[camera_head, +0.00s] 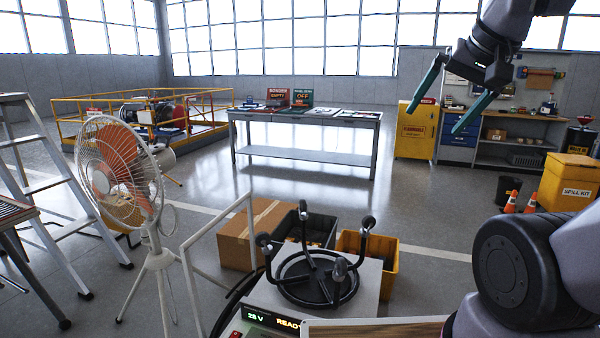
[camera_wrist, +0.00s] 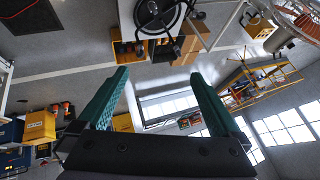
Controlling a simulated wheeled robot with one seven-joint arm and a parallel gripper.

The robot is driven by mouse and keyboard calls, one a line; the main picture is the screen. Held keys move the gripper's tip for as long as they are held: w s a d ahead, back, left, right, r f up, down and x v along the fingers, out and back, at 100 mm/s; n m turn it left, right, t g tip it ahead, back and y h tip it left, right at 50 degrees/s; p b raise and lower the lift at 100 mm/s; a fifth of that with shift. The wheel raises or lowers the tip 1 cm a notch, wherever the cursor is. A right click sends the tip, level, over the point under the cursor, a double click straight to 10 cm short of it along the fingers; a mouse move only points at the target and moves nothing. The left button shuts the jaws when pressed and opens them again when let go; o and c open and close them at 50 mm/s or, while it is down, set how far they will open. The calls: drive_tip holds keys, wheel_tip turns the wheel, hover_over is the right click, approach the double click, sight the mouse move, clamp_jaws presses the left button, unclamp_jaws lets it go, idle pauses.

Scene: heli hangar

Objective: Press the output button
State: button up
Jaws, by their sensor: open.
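A box-shaped unit with a dark panel stands at the bottom centre of the head view. Its green display (camera_head: 257,317) reads 28 V, and amber text (camera_head: 288,323) reads READY. A small red part (camera_head: 236,334) shows at the picture's bottom edge, on the panel's left; I cannot tell whether it is the output button. No button labelled output is readable. My gripper (camera_head: 431,122) is up at the right, far from the panel, with its teal fingers apart and empty. The wrist view also shows the open gripper (camera_wrist: 158,73), with nothing between the fingers.
A black ring with upright knobbed arms (camera_head: 305,278) sits on the unit's light top. A white fan (camera_head: 120,170) and a ladder (camera_head: 40,160) stand left. A cardboard box (camera_head: 250,235) and a yellow bin (camera_head: 390,275) lie behind the unit. A table (camera_head: 305,117) stands farther back.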

clamp_jaws()
idle(1.8)
